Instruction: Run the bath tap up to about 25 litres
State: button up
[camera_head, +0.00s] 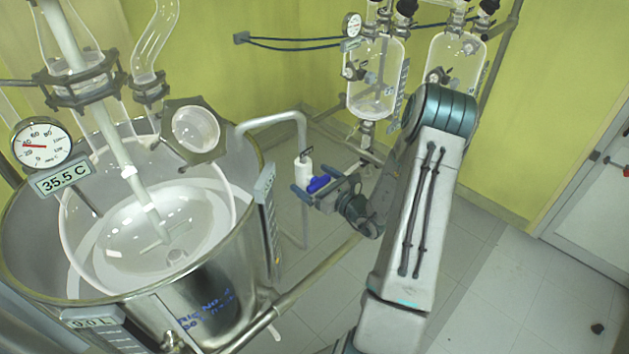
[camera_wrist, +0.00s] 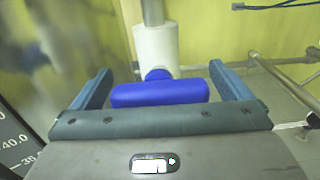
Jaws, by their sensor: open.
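The bath (camera_head: 215,310) is a large steel vessel around a glass reactor at the left of the head view. Its small display (camera_head: 88,322) appears to read 0.0 L. The tap has a white body (camera_head: 303,169) on a bent grey pipe that reaches over the bath's rim. Its blue handle (camera_head: 319,183) also shows in the wrist view (camera_wrist: 160,94) as a bar lying crosswise. My gripper (camera_head: 313,183) is open at the handle. In the wrist view its two fingers (camera_wrist: 159,72) stand either side of the bar, with gaps at both ends.
A dial gauge (camera_head: 42,143) and a 35.5 C display (camera_head: 63,178) hang over the bath. A scale strip (camera_head: 268,215) runs down its side. Two glass vessels (camera_head: 376,80) hang on a frame behind my arm. The floor (camera_head: 500,290) at right is mostly clear.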

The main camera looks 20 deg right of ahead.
jog(key=shift+s+d+f, duration=0.1)
jog(key=shift+s+d, duration=0.15)
jog(key=shift+s, duration=0.25)
jog(key=b+v, duration=0.4)
jog(key=v, duration=0.8)
jog(key=shift+s, duration=0.35)
